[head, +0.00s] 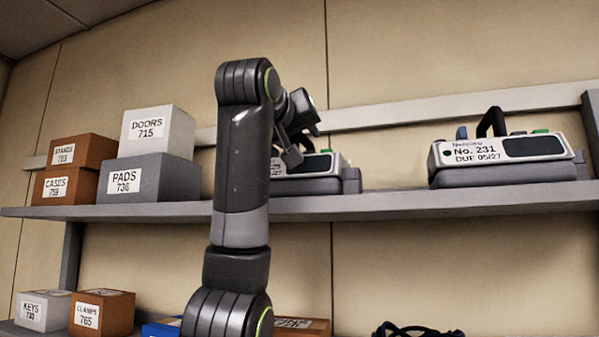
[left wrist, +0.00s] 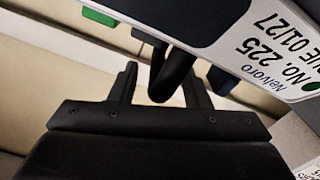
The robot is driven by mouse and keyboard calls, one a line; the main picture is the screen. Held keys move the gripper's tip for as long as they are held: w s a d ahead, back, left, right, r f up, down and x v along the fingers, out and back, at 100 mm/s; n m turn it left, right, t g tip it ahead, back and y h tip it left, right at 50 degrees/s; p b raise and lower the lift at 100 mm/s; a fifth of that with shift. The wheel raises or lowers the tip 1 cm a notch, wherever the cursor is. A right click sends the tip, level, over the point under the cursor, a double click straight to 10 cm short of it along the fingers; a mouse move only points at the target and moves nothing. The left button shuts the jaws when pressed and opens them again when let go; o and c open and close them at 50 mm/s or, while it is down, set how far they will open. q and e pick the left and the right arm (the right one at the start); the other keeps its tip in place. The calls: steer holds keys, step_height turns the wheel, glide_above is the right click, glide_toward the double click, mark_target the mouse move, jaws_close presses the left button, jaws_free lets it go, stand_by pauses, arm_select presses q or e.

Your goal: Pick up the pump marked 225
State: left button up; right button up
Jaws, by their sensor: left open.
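The pump marked 225 (left wrist: 265,55) fills the upper right of the left wrist view, its white label reading No. 225 at a tilt. In the head view the pump behind my left arm (head: 312,165) stands on the upper shelf, its label mostly hidden. My left gripper (head: 303,132) is at this pump's top. In the left wrist view my left gripper (left wrist: 160,78) is open, and the pump's black handle (left wrist: 172,78) shows between its two fingers. I cannot tell whether they touch it. My right gripper is not in view.
A pump marked 231 (head: 505,160) stands farther right on the upper shelf (head: 400,204). Left of my arm are a white DOORS box (head: 158,130), a grey PADS box (head: 150,182) and brown boxes (head: 65,186). The lower shelf holds more boxes and a dark blue item (head: 415,330).

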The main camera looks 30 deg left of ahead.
arm_select(q)
steer(key=shift+w+a, duration=0.15)
steer(key=shift+w, duration=0.55)
steer(key=shift+s, duration=0.1)
jaws_close()
stand_by(0.8)
steer(key=shift+r, duration=0.1)
